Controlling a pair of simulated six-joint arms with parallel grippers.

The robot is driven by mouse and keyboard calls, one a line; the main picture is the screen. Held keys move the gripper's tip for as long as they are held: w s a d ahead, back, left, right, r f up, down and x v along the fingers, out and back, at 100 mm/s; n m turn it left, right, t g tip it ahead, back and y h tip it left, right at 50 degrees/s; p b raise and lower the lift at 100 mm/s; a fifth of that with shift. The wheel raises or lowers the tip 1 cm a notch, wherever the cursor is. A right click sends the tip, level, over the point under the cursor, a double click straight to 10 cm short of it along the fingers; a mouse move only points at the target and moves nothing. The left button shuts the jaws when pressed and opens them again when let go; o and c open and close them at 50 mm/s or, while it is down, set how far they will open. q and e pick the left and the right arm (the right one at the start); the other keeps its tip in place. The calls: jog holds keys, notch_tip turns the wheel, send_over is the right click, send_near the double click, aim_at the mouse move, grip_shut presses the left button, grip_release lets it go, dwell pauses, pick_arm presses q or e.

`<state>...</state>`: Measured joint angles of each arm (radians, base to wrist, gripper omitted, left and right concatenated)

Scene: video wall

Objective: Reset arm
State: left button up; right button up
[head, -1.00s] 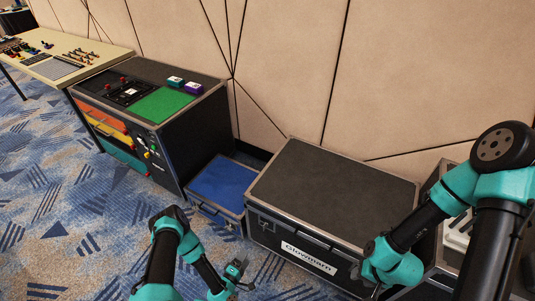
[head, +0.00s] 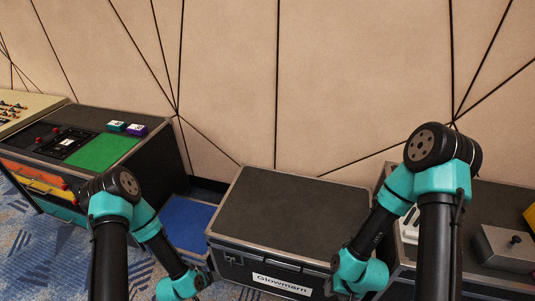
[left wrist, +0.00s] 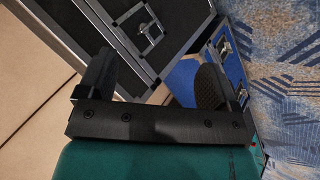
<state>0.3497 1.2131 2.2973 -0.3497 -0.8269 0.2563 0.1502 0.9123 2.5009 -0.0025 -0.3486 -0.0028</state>
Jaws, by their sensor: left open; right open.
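My left gripper (left wrist: 153,84) is open in the left wrist view, with its two dark fingers spread wide and nothing between them. In the head view the left arm comes up from the bottom left and bends down; its gripper (head: 204,281) is small, beside the front left of the black case. My right arm bends down at the right, and its gripper (head: 331,286) is by the front right of the black case, partly hidden by its own teal wrist. I see nothing held in it.
The black flight case (head: 290,214) has a clear top. A low blue-topped case (head: 188,222) stands left of it. A console with a green panel (head: 103,151) and two small boxes is further left. A grey metal box (head: 506,247) sits on the right case. A panelled wall stands behind.

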pick_arm(q)
jog(key=s+d+r+m+g+y, duration=0.1)
jog(key=s+r+m+g, duration=0.1)
jog(key=s+r+g, duration=0.3)
jog(key=s+r, duration=0.3)
jog(key=r, duration=0.4)
jog(key=shift+d+m, duration=0.15)
jog(key=shift+m, duration=0.25)
jog(key=shift+s, duration=0.1)
